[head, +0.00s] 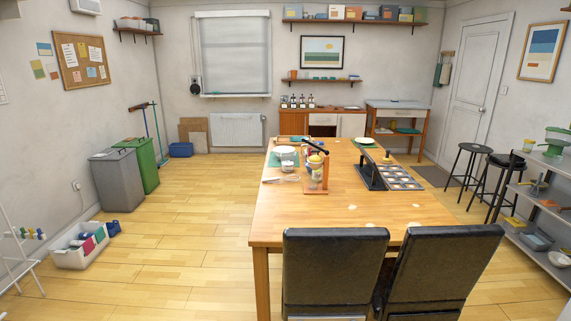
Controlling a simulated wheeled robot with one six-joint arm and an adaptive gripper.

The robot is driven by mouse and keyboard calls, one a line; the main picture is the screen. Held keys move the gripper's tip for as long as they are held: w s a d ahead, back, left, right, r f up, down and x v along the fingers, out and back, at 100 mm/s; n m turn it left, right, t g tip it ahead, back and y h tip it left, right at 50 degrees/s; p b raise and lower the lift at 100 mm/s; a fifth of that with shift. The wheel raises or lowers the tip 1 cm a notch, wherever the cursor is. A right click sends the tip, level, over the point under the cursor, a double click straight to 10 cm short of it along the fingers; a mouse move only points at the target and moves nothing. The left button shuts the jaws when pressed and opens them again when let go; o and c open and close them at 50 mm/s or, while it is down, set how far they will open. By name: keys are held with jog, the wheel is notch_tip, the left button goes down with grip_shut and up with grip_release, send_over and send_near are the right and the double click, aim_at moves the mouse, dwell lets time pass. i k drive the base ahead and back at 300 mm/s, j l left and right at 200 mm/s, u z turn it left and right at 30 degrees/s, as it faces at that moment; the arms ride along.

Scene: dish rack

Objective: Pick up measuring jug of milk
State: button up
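I cannot make out the measuring jug of milk for certain; the items on the table are small. On the wooden table (345,218), a cluster stands at the left of the far half. It holds a white round vessel (285,153), a small cup-like item (287,166) and a whisk (281,179). A wooden stand with a black lever (316,147) stands at their right, with a yellow-topped item (315,160) by it. My gripper is not in view.
Two black chairs (335,270) block the table's near side. A black rack and muffin tray (401,177) stand at the table's right. Grey shelves (528,225) and stools (468,165) line the right. Bins (117,180) and a white crate (72,259) stand left. Floor left of the table is clear.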

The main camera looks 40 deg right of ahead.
aim_at(288, 158)
jog(key=i, duration=5.7)
jog(key=i+z, duration=0.2)
jog(key=z, duration=0.25)
jog(key=i+z, duration=0.25)
jog(key=z, duration=0.25)
jog(key=i+j+z, duration=0.1)
jog(key=z, duration=0.35)
jog(key=i+z, duration=0.1)
jog(key=z, duration=1.6)
jog(key=i+l+z, duration=0.1)
jog(key=i, duration=0.4)
